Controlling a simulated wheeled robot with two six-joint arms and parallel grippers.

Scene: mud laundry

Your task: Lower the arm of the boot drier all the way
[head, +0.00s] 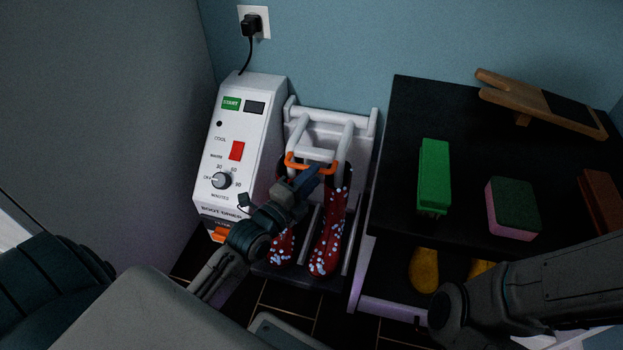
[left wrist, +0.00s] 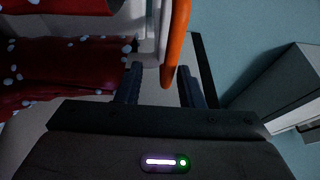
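The boot drier has a white control box (head: 240,150) with a dial and buttons, and a white frame beside it. Its white arm (head: 346,140) carries an orange handle (head: 296,163); the arm stands raised behind the boots. Red boots with white spots (head: 328,240) sit on the drier. My left gripper (head: 312,178) is at the orange handle. In the left wrist view the handle (left wrist: 175,50) reaches between the fingers of the left gripper (left wrist: 160,86), which are apart with gaps visible. Whether either finger touches it is unclear. My right gripper is out of view.
A wall plug (head: 251,24) is above the control box.

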